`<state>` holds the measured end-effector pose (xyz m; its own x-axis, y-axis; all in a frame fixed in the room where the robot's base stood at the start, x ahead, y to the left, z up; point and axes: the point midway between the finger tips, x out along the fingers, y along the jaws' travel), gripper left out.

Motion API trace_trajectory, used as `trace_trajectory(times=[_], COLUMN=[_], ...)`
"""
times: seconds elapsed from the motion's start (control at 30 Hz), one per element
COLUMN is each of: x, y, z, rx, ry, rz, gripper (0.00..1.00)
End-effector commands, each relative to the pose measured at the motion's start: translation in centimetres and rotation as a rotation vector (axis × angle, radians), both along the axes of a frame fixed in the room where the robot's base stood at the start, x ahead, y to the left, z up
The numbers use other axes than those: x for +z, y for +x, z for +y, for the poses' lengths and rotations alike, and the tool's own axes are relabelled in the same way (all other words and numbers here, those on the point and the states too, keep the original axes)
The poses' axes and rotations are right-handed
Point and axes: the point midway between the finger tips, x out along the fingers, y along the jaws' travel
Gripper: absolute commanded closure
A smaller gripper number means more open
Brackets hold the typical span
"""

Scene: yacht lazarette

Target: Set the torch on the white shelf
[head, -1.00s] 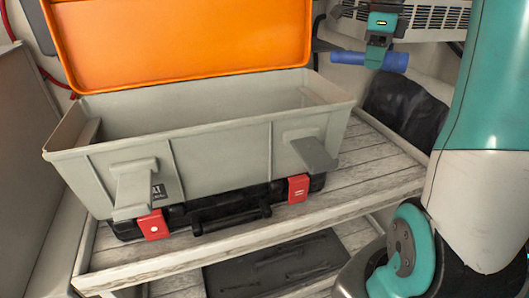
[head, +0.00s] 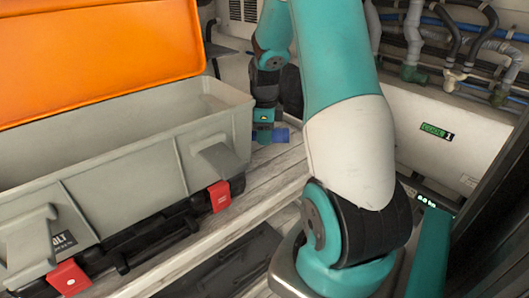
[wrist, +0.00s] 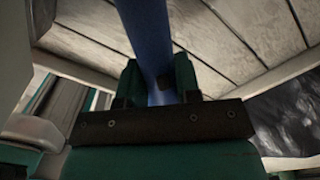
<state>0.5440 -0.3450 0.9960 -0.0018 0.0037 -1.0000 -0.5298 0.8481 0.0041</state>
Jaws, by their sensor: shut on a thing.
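The torch (head: 281,135) is a blue cylinder. My gripper (head: 265,134) is shut on it, just right of the toolbox, in the head view. In the wrist view the torch (wrist: 147,38) runs up the picture from between my gripper's fingers (wrist: 158,82). The white shelf (head: 262,178) is a surface of worn whitish planks with a raised edge. Its planks (wrist: 235,45) also show behind the torch in the wrist view. The torch is low, over or at the planks; I cannot tell whether it touches them. My arm hides the shelf's right part in the head view.
A grey toolbox (head: 130,152) with an open orange lid (head: 95,55) and red latches fills the shelf's left side. A dark flat case (head: 225,265) lies below. Pipes (head: 440,45) run along the wall at right. Bare planks show beside the toolbox.

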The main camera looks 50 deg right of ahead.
Motion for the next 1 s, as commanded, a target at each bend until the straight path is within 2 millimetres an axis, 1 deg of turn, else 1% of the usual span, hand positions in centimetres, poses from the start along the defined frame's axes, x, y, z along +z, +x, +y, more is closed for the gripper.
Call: trace_trajectory(times=[0.03,0.1,0.27,0.4,0.5,0.9,0.93,0.97,1.0], x=[-1.0,-2.0,-3.3,-5.4,-6.4,-7.1,-7.0,-7.0,-7.0], y=[-0.1,0.0,0.0,0.0,0.0,0.0,0.0,0.0,0.0], z=[0.0,0.0,0.0,0.0,0.0,0.0,0.0,0.0,0.0], rx=[0.0,0.0,0.0,0.0,0.0,0.0,0.0,0.0,0.0], ry=[0.003,0.001,0.0,0.001,0.0,-0.001,-0.001,-0.001,-0.001], rz=[0.003,0.002,0.0,0.002,0.0,-0.002,-0.002,-0.002,-0.002], gripper=[0.98,0.98,0.98,0.98,0.98,0.98,0.62,0.55,0.46])
